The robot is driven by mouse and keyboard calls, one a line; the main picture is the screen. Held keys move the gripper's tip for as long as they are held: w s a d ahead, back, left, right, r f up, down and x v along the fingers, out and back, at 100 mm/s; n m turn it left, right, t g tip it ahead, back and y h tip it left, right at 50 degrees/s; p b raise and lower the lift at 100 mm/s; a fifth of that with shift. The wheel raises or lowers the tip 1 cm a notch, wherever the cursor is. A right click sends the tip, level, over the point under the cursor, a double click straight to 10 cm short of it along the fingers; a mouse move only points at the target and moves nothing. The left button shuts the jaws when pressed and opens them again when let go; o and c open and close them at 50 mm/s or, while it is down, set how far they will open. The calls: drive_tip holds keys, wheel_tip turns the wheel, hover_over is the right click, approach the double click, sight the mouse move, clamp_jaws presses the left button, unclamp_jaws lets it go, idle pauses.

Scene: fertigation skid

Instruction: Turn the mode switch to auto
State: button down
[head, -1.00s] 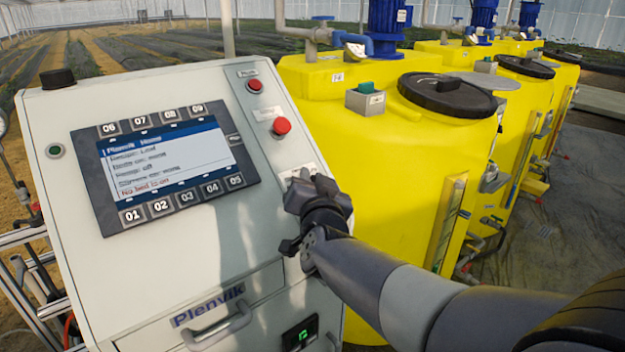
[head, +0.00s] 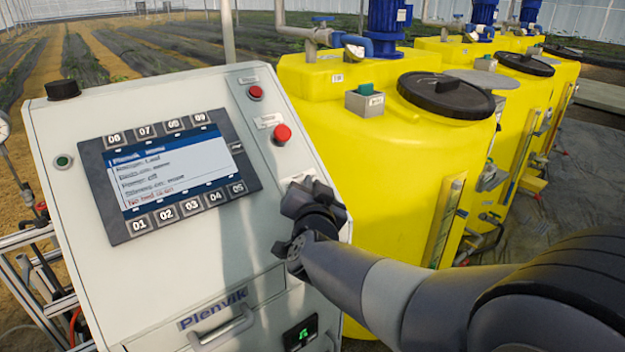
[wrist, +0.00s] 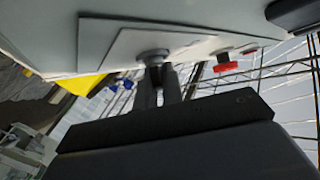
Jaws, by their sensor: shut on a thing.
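The mode switch (wrist: 153,55) is a round grey knob on a pale plate (wrist: 116,50) of the control panel, seen in the wrist view. My gripper (wrist: 158,72) has its two dark fingers closed on the knob. In the head view my gripper (head: 298,190) is at the right edge of the sloped white panel (head: 215,255), below the red buttons, and it hides the switch. I cannot read the switch's position or its labels.
A red mushroom button (head: 281,133) and a smaller red button (head: 256,92) sit above my gripper. The display (head: 165,165) is to its left. A yellow tank (head: 390,190) stands close on the right. A drawer handle (head: 222,330) sticks out below.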

drive_tip(key=c, duration=1.5)
unclamp_jaws()
drive_tip(key=shift+c, duration=0.2)
drive_tip(key=s, duration=1)
drive_tip(key=shift+s+a+r, duration=0.2)
drive_tip(key=shift+s+r, duration=0.05)
drive_tip(key=shift+s, duration=0.15)
drive_tip(key=w, duration=1.1)
drive_tip(key=shift+d+f, duration=0.2)
drive_tip(key=shift+f, duration=0.1)
drive_tip(key=shift+s, duration=0.1)
drive_tip(key=shift+r, duration=0.1)
